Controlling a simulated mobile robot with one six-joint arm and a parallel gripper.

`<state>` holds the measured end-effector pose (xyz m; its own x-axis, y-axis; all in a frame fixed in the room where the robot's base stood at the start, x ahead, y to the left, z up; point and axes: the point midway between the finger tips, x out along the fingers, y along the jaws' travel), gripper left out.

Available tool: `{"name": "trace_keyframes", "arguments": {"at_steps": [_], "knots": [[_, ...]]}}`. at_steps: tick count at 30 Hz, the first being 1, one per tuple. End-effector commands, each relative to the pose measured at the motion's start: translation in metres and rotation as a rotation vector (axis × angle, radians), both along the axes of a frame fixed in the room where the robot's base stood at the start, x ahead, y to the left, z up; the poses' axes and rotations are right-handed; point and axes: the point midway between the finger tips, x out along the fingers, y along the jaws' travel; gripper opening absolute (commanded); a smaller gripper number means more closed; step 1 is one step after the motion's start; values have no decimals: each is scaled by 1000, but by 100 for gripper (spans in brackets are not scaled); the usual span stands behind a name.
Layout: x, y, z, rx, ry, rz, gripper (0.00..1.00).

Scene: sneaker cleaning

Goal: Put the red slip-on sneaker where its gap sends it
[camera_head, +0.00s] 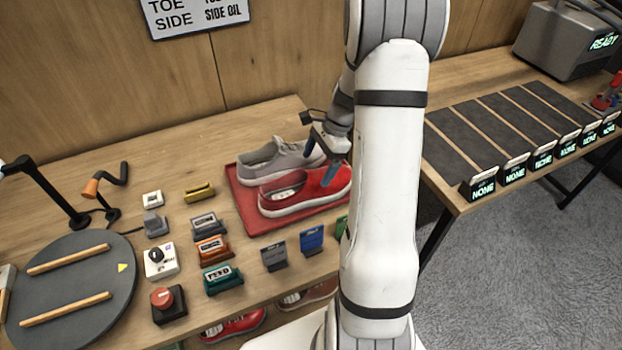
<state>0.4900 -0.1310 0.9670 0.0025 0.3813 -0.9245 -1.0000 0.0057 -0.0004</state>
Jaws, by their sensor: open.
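The red slip-on sneaker (308,189) with a white sole lies on a red tray (245,209) on the left table. A grey sneaker (273,158) lies behind it on the same tray. My gripper (329,163) is open over the toe end of the red sneaker, at its right. Its blue fingertips are close to the shoe, and I cannot tell whether they touch it. My arm hides part of the tray's right side. Any gap in the red sneaker is too small to make out.
A round grey turntable (66,290) with two wooden bars is at the left. Small label blocks and a red-knob box (168,303) stand before the tray. The right table has dark lanes (505,125) with "NONE" displays (483,187) and a "READY" machine (565,42). More shoes (232,327) are below the left table.

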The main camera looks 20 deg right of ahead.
Motion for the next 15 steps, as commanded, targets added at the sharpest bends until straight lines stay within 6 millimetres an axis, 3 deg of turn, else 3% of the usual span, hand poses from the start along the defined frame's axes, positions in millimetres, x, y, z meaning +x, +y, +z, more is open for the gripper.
{"name": "trace_keyframes", "arguments": {"at_steps": [8, 11, 15], "knots": [[0, -11, 31, -3, -4, 6, 92], [-5, -3, 44, -22, -26, 61, 92], [-23, 25, 77, -89, -105, 256, 92]]}}
